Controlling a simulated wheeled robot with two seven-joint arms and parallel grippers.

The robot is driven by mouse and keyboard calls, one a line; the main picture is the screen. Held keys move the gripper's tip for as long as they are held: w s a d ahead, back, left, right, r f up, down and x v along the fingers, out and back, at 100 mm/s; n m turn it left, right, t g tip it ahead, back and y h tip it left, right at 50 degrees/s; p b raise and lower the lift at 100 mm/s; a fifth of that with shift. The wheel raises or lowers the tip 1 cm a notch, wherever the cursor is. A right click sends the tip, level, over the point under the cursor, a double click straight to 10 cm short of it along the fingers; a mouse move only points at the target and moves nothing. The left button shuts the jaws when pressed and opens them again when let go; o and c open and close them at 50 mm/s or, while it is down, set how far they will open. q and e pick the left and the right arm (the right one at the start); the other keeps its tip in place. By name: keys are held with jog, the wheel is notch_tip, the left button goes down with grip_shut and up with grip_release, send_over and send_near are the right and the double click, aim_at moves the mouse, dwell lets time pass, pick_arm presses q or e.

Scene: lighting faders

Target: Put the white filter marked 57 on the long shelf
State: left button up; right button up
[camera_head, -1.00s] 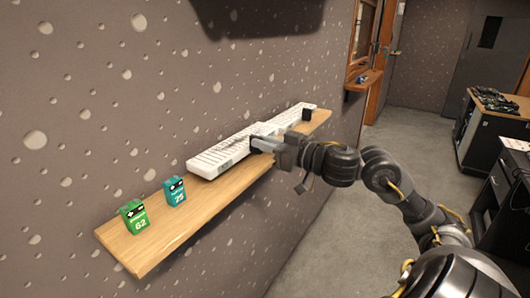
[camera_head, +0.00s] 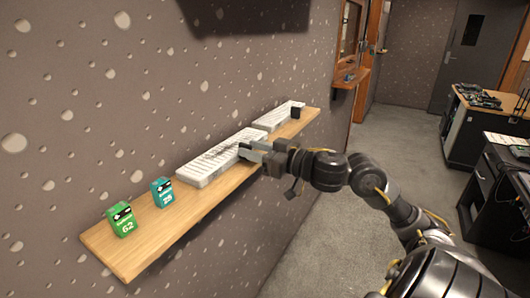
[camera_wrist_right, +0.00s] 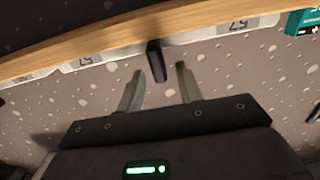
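A white filter (camera_head: 210,163) lies flat on the long wooden shelf (camera_head: 160,220), with a second white filter (camera_head: 275,119) farther along it. In the right wrist view, 57 shows upside down on white faces beside the shelf edge, on one filter (camera_wrist_right: 205,33) and another (camera_wrist_right: 112,53). The left gripper is out of view.
A green box marked 62 (camera_head: 122,220) and a teal box (camera_head: 162,193) stand on the near end of the shelf. A small black piece (camera_head: 295,112) is at the far filter. The wall is behind. Dark cabinets (camera_head: 480,125) stand to the right, with open carpet between.

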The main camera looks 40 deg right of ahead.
jog(key=p+v, duration=0.6)
jog(key=v, duration=0.6)
